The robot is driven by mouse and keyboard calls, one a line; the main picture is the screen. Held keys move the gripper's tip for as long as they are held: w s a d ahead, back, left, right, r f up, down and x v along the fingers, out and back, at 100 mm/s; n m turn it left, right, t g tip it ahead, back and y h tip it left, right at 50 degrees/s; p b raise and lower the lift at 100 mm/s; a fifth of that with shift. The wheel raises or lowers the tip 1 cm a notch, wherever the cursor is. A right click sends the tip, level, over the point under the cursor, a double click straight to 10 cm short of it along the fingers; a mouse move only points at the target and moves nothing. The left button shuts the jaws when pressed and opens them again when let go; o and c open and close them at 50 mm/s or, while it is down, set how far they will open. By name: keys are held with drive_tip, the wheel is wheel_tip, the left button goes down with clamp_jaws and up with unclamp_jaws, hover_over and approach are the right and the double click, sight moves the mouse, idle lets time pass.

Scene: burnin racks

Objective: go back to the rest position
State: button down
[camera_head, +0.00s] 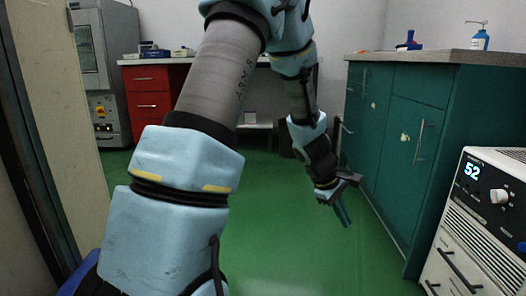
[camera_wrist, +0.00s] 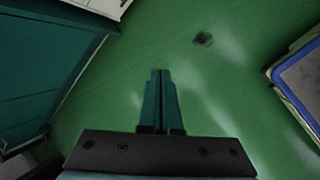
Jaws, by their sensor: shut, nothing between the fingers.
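My gripper (camera_head: 343,214) hangs over the green floor in the head view, pointing down, left of the green cabinet. In the wrist view my gripper (camera_wrist: 160,74) has its two teal fingers side by side and closed together, with nothing between them. My arm reaches across the middle of the head view, bent at the elbow. No object is held.
A green cabinet (camera_head: 398,130) with a counter stands on the right. A white instrument reading 52 (camera_head: 480,215) is at the lower right. A red drawer unit (camera_head: 147,100) and a grey oven (camera_head: 100,70) stand at the back left.

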drive_tip(key=s+a+r+m+y+p, duration=0.2)
drive_tip(key=s+a+r+m, duration=0.15)
drive_tip(key=a, duration=0.65)
drive_tip(key=s+a+r+m+t+y+p, duration=0.15)
drive_tip(key=a+r, duration=0.25)
drive_tip(key=a, duration=0.5)
drive_tip(key=s+a+r+m+y+p, duration=0.1)
drive_tip(key=s+a+r+m+y, duration=0.2)
drive_tip(key=a, duration=0.7)
wheel_tip(320, 180, up, 39)
drive_tip(key=h+p, duration=0.1)
drive_tip(key=p, duration=3.7)
drive_tip(key=shift+w+m, duration=0.3)
